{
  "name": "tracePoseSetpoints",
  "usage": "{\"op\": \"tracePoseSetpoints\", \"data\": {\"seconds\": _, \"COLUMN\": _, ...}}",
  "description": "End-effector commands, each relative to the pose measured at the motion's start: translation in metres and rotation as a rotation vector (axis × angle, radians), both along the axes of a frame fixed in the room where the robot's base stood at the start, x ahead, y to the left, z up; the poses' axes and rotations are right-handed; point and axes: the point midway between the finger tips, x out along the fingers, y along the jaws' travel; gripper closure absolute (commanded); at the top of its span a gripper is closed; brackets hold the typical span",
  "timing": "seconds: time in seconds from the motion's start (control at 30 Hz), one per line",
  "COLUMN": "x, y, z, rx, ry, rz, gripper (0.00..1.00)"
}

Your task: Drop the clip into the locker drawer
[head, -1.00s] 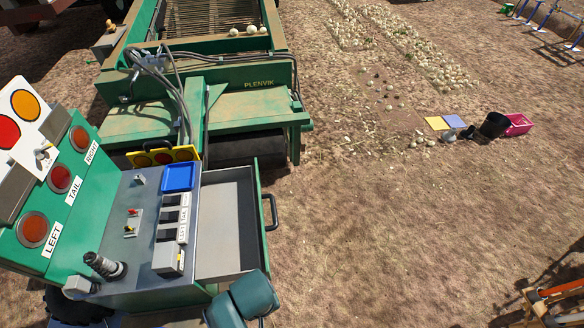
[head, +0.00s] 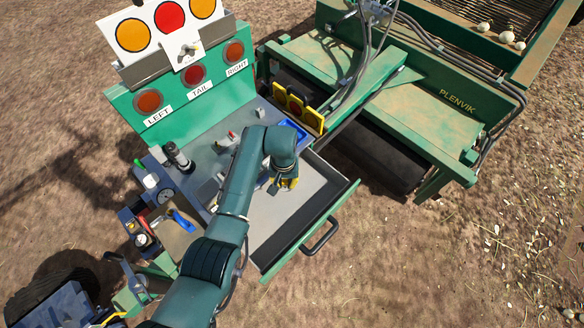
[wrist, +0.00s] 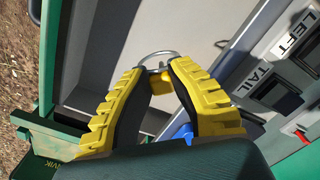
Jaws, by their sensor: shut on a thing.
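The locker drawer (head: 327,199) is pulled out of the green control console, and its pale grey floor shows in the head view. My gripper (head: 287,184) is over the open drawer, pointing down. In the wrist view its yellow, black-padded fingers (wrist: 162,72) are closed on the clip (wrist: 158,55). A thin silver wire loop of the clip shows at the fingertips; the rest is mostly hidden between the fingers. The drawer's pale inside (wrist: 125,25) lies behind the clip in the wrist view. I cannot tell how high the clip is above the drawer floor.
The console panel has round lamps and LEFT, TAIL and RIGHT labels (head: 200,89). A blue tray (head: 292,128) sits on the console top by the drawer. The drawer handle (head: 322,237) sticks out at the front. A green PLENVIK machine (head: 440,120) stands to the right.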

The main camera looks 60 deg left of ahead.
Motion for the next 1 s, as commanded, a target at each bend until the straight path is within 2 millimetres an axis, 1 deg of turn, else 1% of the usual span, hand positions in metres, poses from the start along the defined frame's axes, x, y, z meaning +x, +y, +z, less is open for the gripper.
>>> {"op": "tracePoseSetpoints", "data": {"seconds": 0.03, "x": -0.006, "y": 0.009, "z": 0.001, "rx": -0.002, "ry": 0.001, "rz": 0.029, "gripper": 1.00}}
{"op": "tracePoseSetpoints", "data": {"seconds": 0.1, "x": -0.011, "y": 0.015, "z": 0.001, "rx": -0.003, "ry": 0.001, "rz": 0.051, "gripper": 1.00}}
{"op": "tracePoseSetpoints", "data": {"seconds": 0.27, "x": -0.012, "y": 0.017, "z": -0.009, "rx": -0.004, "ry": 0.002, "rz": 0.056, "gripper": 1.00}}
{"op": "tracePoseSetpoints", "data": {"seconds": 0.37, "x": -0.012, "y": 0.016, "z": -0.022, "rx": -0.003, "ry": 0.001, "rz": 0.055, "gripper": 1.00}}
{"op": "tracePoseSetpoints", "data": {"seconds": 0.5, "x": -0.011, "y": 0.017, "z": -0.043, "rx": -0.001, "ry": 0.000, "rz": 0.053, "gripper": 1.00}}
{"op": "tracePoseSetpoints", "data": {"seconds": 0.63, "x": -0.011, "y": 0.017, "z": -0.057, "rx": -0.001, "ry": 0.000, "rz": 0.053, "gripper": 1.00}}
{"op": "tracePoseSetpoints", "data": {"seconds": 0.73, "x": -0.011, "y": 0.017, "z": -0.059, "rx": 0.000, "ry": 0.000, "rz": 0.053, "gripper": 1.00}}
{"op": "tracePoseSetpoints", "data": {"seconds": 0.93, "x": -0.011, "y": 0.016, "z": -0.057, "rx": 0.000, "ry": 0.000, "rz": 0.052, "gripper": 1.00}}
{"op": "tracePoseSetpoints", "data": {"seconds": 0.97, "x": -0.011, "y": 0.016, "z": -0.057, "rx": 0.000, "ry": 0.000, "rz": 0.052, "gripper": 0.77}}
{"op": "tracePoseSetpoints", "data": {"seconds": 1.0, "x": -0.011, "y": 0.016, "z": -0.057, "rx": -0.001, "ry": 0.000, "rz": 0.052, "gripper": 0.69}}
